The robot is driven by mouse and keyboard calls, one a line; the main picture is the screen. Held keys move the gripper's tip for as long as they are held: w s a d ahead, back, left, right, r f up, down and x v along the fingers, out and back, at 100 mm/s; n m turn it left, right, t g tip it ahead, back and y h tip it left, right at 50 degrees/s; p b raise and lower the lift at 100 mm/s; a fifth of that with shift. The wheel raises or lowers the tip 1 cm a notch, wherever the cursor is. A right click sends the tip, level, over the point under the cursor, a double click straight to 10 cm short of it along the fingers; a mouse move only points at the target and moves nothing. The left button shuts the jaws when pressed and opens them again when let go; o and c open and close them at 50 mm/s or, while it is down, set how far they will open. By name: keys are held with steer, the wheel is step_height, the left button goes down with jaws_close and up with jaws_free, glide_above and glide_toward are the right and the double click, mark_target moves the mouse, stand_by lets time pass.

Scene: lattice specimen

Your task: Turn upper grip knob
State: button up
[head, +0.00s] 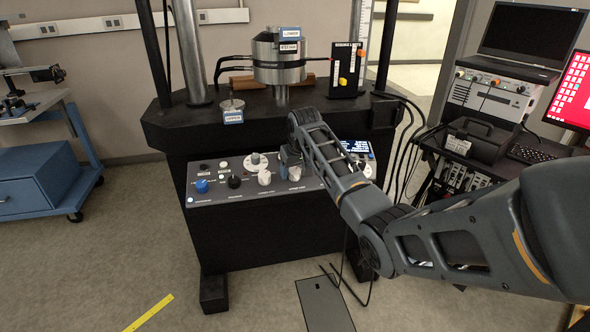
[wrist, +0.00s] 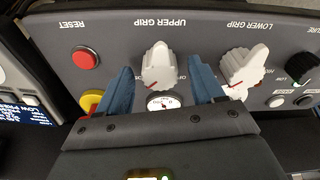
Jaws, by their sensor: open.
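The upper grip knob (wrist: 158,67) is a white pointer knob under its "UPPER GRIP" label in the wrist view. My gripper (wrist: 161,64) is open, with one blue finger on each side of this knob. A gap shows between the knob and each finger, so neither appears to touch it. In the head view my gripper (head: 287,157) is low over the control panel (head: 225,191), partly hidden by my arm. I cannot tell for sure which white knob there is the upper grip one.
The white lower grip knob (wrist: 240,69) stands close beside my right finger in the wrist view. A red reset button (wrist: 85,58) and a yellow-ringed button (wrist: 91,100) are on the left. A small gauge (wrist: 163,101) lies below the upper knob.

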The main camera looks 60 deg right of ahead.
steer(key=c, duration=1.1)
steer(key=shift+o, duration=0.2)
